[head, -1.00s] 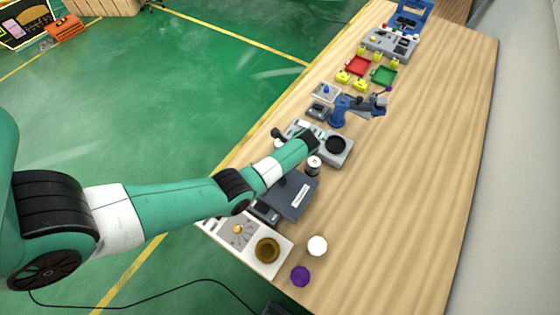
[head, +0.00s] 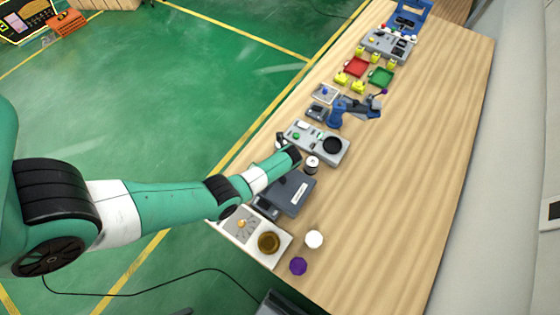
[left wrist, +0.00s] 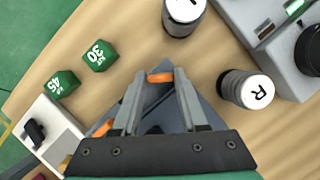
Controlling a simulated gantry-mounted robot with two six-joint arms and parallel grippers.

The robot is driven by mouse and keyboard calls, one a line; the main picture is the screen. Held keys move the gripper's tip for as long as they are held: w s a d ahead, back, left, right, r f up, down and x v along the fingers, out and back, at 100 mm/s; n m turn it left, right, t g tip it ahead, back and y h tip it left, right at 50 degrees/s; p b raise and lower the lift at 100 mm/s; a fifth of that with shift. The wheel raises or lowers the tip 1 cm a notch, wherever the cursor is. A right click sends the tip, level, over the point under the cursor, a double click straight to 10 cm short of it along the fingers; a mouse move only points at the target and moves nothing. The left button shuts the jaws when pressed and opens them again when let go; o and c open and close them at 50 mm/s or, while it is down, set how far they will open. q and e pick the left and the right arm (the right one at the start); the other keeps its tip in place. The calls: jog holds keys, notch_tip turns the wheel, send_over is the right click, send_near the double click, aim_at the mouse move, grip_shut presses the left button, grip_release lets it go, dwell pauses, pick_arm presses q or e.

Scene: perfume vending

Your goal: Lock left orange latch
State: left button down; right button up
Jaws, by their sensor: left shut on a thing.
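The dark blue-grey case (head: 290,194) lies on the table beside my left arm. Two orange latches show in the left wrist view: one (left wrist: 160,77) between my fingertips, the other (left wrist: 103,127) left of my fingers. My left gripper (left wrist: 160,83) is closed in on the first latch, with a finger on each side. I cannot tell whether this latch is locked. In the head view my left forearm and wrist hide the gripper's fingers and part of the case. My right gripper is in neither view.
A cylinder marked R (left wrist: 246,89) stands close right of my fingers, and another white-topped one (left wrist: 184,14) stands beyond them. Green blocks marked 30 (left wrist: 99,55) and 45 (left wrist: 63,84) sit to the left. A grey device (head: 317,142) is behind. The table's right side is clear.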

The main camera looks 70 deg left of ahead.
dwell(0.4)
pick_arm(q)
jog(key=shift+c, duration=2.2)
grip_release()
jog(key=shift+r, duration=0.15)
jog(key=p+v, duration=0.5)
jog(key=v, duration=0.6)
jog(key=shift+r, duration=0.2)
jog(key=shift+d, duration=0.1)
